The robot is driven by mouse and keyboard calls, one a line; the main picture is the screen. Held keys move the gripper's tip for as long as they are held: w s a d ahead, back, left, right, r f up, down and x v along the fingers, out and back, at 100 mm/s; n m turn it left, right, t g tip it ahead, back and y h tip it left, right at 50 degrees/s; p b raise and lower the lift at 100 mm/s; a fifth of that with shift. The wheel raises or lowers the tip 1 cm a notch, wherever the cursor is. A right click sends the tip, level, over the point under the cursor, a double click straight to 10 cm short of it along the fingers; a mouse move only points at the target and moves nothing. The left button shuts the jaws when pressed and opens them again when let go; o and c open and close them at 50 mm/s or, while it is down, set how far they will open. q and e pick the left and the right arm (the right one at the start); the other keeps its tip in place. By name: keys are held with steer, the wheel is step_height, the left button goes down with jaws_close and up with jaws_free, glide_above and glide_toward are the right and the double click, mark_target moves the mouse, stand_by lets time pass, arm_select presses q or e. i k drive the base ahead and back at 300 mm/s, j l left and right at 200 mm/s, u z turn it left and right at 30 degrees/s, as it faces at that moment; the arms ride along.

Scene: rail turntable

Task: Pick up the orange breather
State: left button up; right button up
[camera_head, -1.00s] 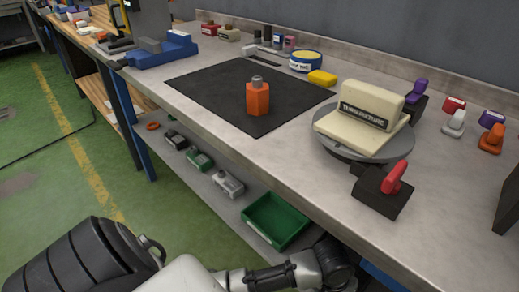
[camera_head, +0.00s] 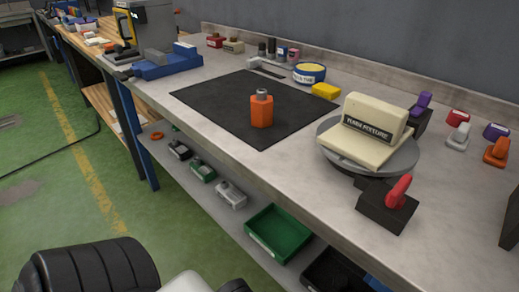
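The orange breather (camera_head: 262,110) stands upright on the black mat (camera_head: 205,95) on the workbench, with a grey metal cap on top. It is clear of other objects and nothing covers it. Part of my own body shows at the bottom left, below the bench edge. Neither of my grippers shows in this view.
A cream fixture (camera_head: 368,130) sits on a grey turntable (camera_head: 408,160) right of the mat. A black block with a red handle (camera_head: 398,192) stands at the front right. A yellow block (camera_head: 326,91) and a round tin (camera_head: 309,73) are behind the mat. A green bin (camera_head: 278,232) is on the lower shelf.

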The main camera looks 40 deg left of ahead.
mark_target(262, 107)
steer(key=u, duration=1.35)
steer(key=k+j, duration=0.1)
steer(key=j, duration=0.35)
steer(key=u, duration=0.05)
